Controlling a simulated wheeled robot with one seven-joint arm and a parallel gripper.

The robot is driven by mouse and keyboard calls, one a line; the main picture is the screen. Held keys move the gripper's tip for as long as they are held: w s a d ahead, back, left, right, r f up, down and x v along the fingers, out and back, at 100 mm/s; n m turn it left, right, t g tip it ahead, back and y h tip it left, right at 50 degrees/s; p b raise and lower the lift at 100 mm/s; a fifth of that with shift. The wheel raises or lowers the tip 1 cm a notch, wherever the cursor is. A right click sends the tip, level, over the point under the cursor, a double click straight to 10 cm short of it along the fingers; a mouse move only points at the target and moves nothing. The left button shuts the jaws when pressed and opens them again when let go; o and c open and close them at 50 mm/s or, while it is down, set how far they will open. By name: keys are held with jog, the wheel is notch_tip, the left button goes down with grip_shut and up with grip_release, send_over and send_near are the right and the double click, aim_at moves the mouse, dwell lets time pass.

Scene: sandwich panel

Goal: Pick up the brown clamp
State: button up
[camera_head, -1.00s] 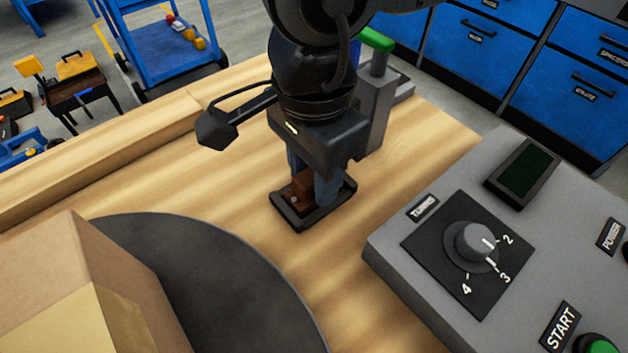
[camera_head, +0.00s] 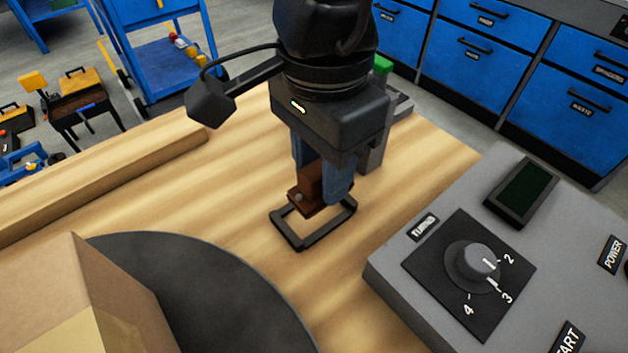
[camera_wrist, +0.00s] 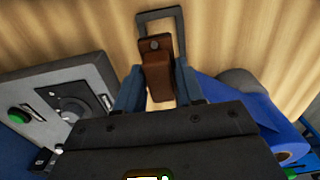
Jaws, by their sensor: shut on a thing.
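The brown clamp (camera_head: 308,191) is a small brown block with a round grey bolt on its front end. My gripper (camera_head: 322,182) is shut on it, with one finger on each side. The clamp hangs above a dark rectangular frame (camera_head: 290,242) that lies on the wooden bench, and bare wood shows inside the frame. In the wrist view the clamp (camera_wrist: 157,74) sits between the blue-grey fingers (camera_wrist: 158,90), with the frame (camera_wrist: 140,22) beyond it.
A grey control box (camera_head: 400,262) with a dial (camera_head: 474,262) stands at the right. A dark round plate (camera_head: 215,290) with a cardboard box (camera_head: 95,300) is at the left front. A grey device with a green top (camera_head: 382,64) stands behind my gripper.

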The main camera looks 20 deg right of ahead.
jog(key=s+d+r+p, duration=0.2)
jog(key=s+d+r, duration=0.4)
jog(key=r, duration=0.5)
jog(key=shift+s+d+p, duration=0.35)
jog(key=shift+d, duration=0.95)
jog(key=shift+r, duration=0.1)
